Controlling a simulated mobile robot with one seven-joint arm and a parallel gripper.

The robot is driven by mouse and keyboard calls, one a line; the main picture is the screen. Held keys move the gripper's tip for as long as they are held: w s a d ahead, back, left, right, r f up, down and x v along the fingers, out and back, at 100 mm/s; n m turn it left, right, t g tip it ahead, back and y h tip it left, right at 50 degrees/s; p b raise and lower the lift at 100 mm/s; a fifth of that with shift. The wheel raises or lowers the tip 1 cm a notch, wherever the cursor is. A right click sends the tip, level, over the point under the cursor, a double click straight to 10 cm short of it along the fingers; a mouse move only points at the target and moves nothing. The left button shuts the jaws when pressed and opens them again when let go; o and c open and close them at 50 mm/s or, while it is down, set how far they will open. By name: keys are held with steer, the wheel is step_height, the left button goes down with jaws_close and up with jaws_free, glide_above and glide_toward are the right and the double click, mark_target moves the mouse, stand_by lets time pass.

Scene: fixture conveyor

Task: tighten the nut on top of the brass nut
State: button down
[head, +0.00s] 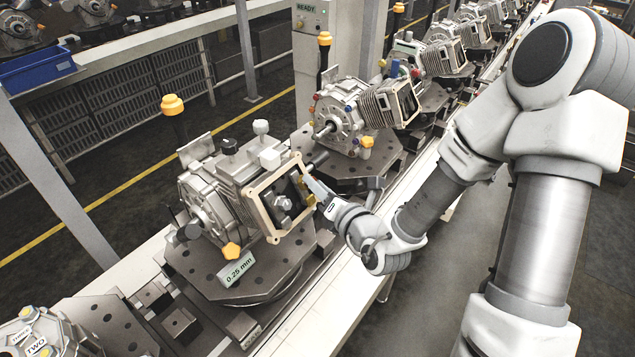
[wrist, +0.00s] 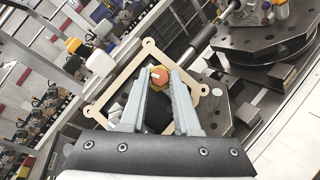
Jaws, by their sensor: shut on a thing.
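An orange-red hex nut (wrist: 160,75) shows between my fingertips in the wrist view. The brass nut (wrist: 151,88) shows as a yellowish edge just beside and below it; most of it is hidden by the orange-red nut and my fingers. My gripper (wrist: 161,78) is shut on the orange-red nut. In the head view my gripper (head: 311,187) reaches from the right into the open, framed side of the engine (head: 225,190). A brass-coloured spot (head: 309,200) shows just below the fingertips there; which nut it is I cannot tell.
A tan gasket frame (head: 264,213) with corner lugs surrounds the opening close to my fingers. Another engine (head: 352,112) stands behind on the conveyor. The aisle at the lower right is clear.

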steer(key=c, duration=0.6)
jaws_free()
steer(key=shift+c, duration=0.2)
